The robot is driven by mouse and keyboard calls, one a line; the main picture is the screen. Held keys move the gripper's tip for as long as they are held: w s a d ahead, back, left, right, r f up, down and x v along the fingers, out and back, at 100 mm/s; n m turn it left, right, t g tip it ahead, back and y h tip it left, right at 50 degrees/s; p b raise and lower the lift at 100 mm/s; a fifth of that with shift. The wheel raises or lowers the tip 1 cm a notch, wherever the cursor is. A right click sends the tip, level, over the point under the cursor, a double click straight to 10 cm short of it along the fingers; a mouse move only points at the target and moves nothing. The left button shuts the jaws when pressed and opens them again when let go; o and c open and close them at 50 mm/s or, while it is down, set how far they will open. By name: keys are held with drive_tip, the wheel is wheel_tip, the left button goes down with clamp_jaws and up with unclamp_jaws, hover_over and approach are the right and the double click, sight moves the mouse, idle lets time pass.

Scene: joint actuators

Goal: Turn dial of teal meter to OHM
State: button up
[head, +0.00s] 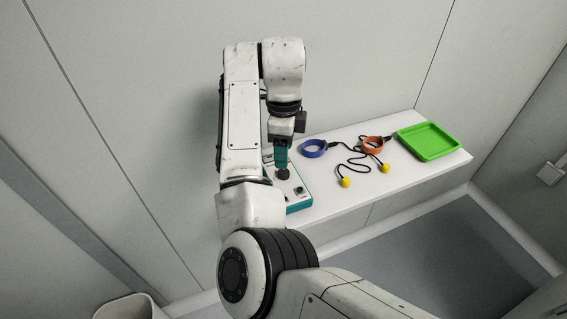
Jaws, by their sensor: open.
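The teal meter (299,207) lies on the white bench, with a pale top face and teal sides. Its dark round dial (283,174) shows just below my gripper. My gripper (282,165) points down over the dial, with its teal fingers at or right above the dial; I cannot tell whether they touch it. The jaws' gap is too small to see clearly here. My arm hides the left part of the meter. The dial's pointer and the OHM mark are too small to read.
A wall stands behind. A pale bin (130,308) is at the lower left.

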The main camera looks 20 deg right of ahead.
sight(284, 171)
wheel_tip(284, 171, up, 5)
drive_tip(key=shift+f, duration=0.15)
